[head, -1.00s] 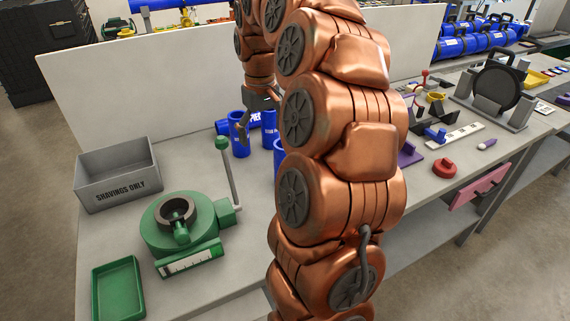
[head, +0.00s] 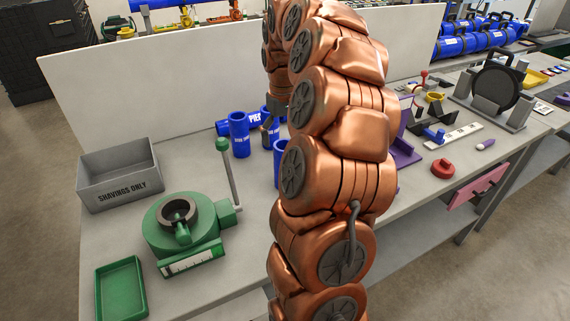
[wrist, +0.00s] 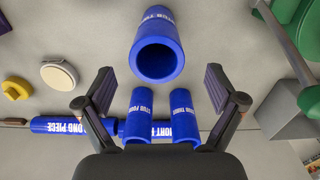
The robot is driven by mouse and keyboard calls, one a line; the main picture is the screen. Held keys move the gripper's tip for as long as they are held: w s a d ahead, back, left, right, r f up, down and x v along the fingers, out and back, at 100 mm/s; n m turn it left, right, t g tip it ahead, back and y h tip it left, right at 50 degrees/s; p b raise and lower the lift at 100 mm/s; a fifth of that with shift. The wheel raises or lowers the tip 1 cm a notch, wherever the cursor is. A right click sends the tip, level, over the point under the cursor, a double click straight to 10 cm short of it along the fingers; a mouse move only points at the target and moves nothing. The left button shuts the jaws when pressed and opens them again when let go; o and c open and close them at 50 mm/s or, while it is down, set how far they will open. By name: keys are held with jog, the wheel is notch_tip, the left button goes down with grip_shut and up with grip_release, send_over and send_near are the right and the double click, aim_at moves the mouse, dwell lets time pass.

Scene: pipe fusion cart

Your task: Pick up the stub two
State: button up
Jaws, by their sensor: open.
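Stub two, a short blue pipe (wrist: 158,50), shows its open end in the wrist view, centred ahead of my fingers. In the head view it stands on the bench (head: 279,165), partly hidden by my arm. My gripper (wrist: 158,88) is open, one finger on each side of the picture, with nothing held. In the head view my gripper (head: 273,115) is above the far stubs, partly hidden. Stub three (wrist: 181,103) and stub four (wrist: 143,105) show between my fingers, nearer the palm in the picture. I cannot tell the exact height above them.
A short blue piece (wrist: 160,129) and another blue piece (wrist: 70,126) lie behind the stubs. A green machine with a raised lever (head: 180,225), a grey shavings box (head: 120,180) and a green tray (head: 120,290) are at left. A white panel (head: 150,85) backs the bench.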

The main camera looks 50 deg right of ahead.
aim_at(285, 144)
jog(key=shift+s+d+f+p, duration=0.15)
jog(key=shift+f+p, duration=0.7)
jog(key=shift+f, duration=1.3)
jog(key=shift+c, duration=0.3)
grip_shut()
jog(key=shift+r, duration=0.15)
